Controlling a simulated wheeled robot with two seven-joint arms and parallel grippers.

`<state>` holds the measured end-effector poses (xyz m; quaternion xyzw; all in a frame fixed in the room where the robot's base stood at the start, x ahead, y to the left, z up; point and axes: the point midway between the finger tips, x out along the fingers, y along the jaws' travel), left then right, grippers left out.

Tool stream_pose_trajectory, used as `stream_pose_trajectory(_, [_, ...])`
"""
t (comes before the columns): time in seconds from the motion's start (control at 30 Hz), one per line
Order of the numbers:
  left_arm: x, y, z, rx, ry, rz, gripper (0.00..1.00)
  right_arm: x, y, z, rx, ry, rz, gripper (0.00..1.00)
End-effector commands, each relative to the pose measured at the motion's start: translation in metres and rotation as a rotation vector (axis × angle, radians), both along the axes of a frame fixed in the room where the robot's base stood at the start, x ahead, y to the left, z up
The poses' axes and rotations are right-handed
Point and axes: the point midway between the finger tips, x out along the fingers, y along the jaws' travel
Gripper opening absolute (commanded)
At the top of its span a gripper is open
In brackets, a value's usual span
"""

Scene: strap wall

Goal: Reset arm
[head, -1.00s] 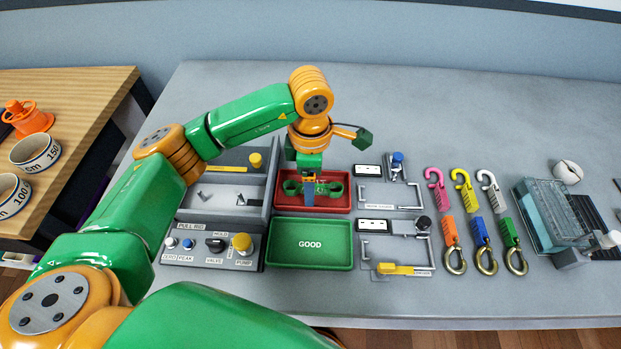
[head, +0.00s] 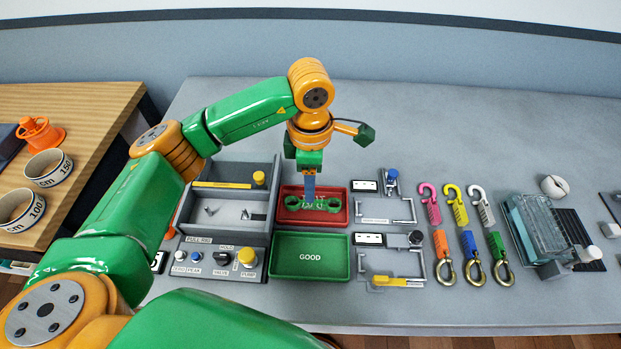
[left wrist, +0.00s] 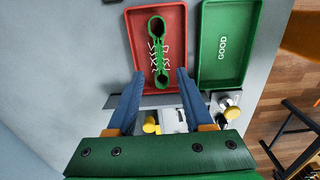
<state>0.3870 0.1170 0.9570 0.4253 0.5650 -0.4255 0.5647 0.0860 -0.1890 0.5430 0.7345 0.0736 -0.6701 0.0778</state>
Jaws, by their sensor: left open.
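My left gripper (head: 309,190) is open and empty, with its blue fingers pointing down above the red tray (head: 286,217). In the left wrist view its fingers (left wrist: 158,85) stand apart, at the near end of the red tray (left wrist: 139,22). A green part with rounded ends (left wrist: 157,60) lies in the red tray and also shows in the head view (head: 322,204). It lies apart from the fingers. My right gripper is not in view.
A green tray marked GOOD (head: 310,270) is empty. A grey test box with a yellow knob (head: 258,178) stands to the left. Small clamp fixtures (head: 385,210) and several coloured hooks (head: 466,245) lie to the right. The table behind the trays is clear.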

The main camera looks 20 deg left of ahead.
Motion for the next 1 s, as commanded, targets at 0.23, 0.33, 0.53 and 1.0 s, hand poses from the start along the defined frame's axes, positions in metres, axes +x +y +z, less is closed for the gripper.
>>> stream_pose_trajectory(0.23, [0.0,0.0,0.052,0.001,-0.002,0.001,0.1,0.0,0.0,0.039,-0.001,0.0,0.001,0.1])
stream_pose_trajectory(0.33, [0.0,0.0,0.062,0.0,-0.001,0.001,0.1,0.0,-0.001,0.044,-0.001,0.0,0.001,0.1])
stream_pose_trajectory(0.53, [0.0,0.0,0.058,0.0,0.0,0.0,0.1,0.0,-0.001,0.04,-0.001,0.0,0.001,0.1])
stream_pose_trajectory(1.0, [0.0,0.0,0.12,0.0,0.0,0.0,0.1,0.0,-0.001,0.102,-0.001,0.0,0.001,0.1])
